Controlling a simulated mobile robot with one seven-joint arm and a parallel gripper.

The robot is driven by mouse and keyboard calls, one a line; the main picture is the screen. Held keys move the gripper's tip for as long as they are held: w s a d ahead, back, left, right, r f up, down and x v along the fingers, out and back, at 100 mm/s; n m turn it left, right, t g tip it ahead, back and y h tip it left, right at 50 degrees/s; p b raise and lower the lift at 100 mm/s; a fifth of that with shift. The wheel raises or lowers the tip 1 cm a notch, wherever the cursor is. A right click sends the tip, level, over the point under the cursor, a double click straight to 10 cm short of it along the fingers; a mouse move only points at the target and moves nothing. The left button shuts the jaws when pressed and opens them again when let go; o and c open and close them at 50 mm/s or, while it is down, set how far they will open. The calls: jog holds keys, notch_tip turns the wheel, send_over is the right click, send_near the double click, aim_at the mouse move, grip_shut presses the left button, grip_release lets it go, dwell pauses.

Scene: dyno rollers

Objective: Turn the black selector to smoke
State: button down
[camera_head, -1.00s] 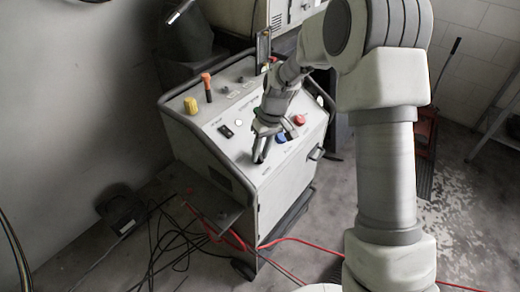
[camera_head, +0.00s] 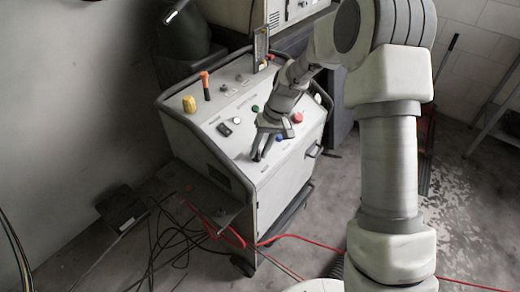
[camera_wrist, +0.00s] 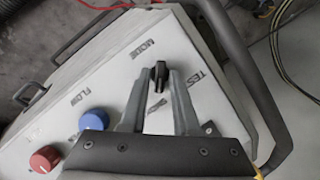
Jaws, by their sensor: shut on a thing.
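The black selector (camera_wrist: 160,73) is a small knob on the pale sloping panel (camera_wrist: 105,65) of the console. In the wrist view it sits between my fingertips, and my gripper is shut on it. Printed words stand around it; MODE and TEST can be read, and another label between the fingers is partly hidden. In the head view my gripper (camera_head: 257,153) reaches down to the panel's front edge, and its fingers hide most of the selector. I cannot tell exactly which label the selector points to.
A blue knob (camera_wrist: 93,119) and a red knob (camera_wrist: 44,158) are beside my gripper, near the FLOW label. A yellow knob (camera_head: 189,104), an orange-topped lever (camera_head: 205,86) and a black switch (camera_head: 224,129) stand farther left. A dark tubular rail (camera_wrist: 262,85) edges the panel. Red cables (camera_head: 285,238) cross the floor.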

jog(key=shift+s+f, duration=0.15)
jog(key=shift+f, duration=0.05)
jog(key=c, duration=0.9)
grip_release()
jog(key=shift+w+d+r, duration=0.1)
jog(key=shift+w+r, duration=0.15)
jog(key=shift+r, duration=0.3)
jog(key=shift+p+v, duration=0.95)
jog(key=shift+v, duration=7.25)
jog(key=shift+s+d, duration=0.1)
